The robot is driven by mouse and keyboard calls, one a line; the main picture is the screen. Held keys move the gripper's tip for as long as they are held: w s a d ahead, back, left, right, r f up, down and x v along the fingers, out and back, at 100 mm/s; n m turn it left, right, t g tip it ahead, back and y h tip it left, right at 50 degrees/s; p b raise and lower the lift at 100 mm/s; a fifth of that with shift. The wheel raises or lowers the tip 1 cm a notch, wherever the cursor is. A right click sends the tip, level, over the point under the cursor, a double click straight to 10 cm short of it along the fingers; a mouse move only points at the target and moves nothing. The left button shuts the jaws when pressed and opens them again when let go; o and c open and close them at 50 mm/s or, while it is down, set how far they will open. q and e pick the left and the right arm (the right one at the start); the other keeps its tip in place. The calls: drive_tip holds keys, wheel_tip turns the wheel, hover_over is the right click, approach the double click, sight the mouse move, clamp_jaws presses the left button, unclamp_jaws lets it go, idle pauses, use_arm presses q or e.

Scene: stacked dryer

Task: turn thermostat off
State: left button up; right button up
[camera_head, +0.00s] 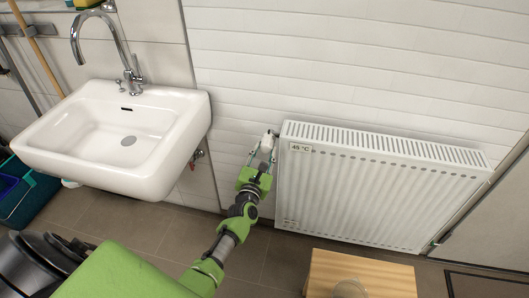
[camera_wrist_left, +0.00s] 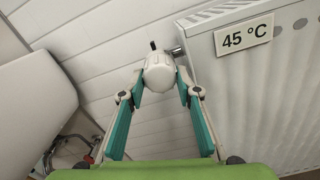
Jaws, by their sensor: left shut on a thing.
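The thermostat knob (camera_head: 268,142) is white and sits at the upper left corner of the white radiator (camera_head: 370,190). In the left wrist view the knob (camera_wrist_left: 159,73) is at the centre, with a small dark pin on top and a metal fitting on its right leading to the radiator (camera_wrist_left: 265,90). My left gripper (camera_head: 262,158) reaches up to it from below. Its two fingers, teal inside, stand on either side of the knob and are shut on it in the left wrist view (camera_wrist_left: 159,88). My right gripper is not in view.
A label reading 45 °C (camera_wrist_left: 244,35) is on the radiator's upper left corner. A white sink (camera_head: 120,135) with a tap hangs left of the arm. A wooden stool or box (camera_head: 385,275) stands in front of the radiator. Grey tiled floor lies between.

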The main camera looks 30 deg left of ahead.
use_arm(q)
drive_tip(key=m, duration=0.3)
drive_tip(key=shift+m, duration=0.4)
drive_tip(key=m, duration=0.3)
drive_tip(key=shift+m, duration=0.3)
drive_tip(key=m+p, duration=0.1)
drive_tip(key=m, duration=0.9)
drive_tip(key=shift+r+p, duration=0.1)
drive_tip(key=shift+p, duration=0.25)
drive_tip(key=m, duration=0.3)
drive_tip(key=shift+m+p, duration=0.3)
drive_tip(key=shift+p, duration=0.05)
drive_tip(key=m, duration=0.5)
drive_tip(key=shift+m+p, duration=0.4)
drive_tip(key=o, duration=1.1)
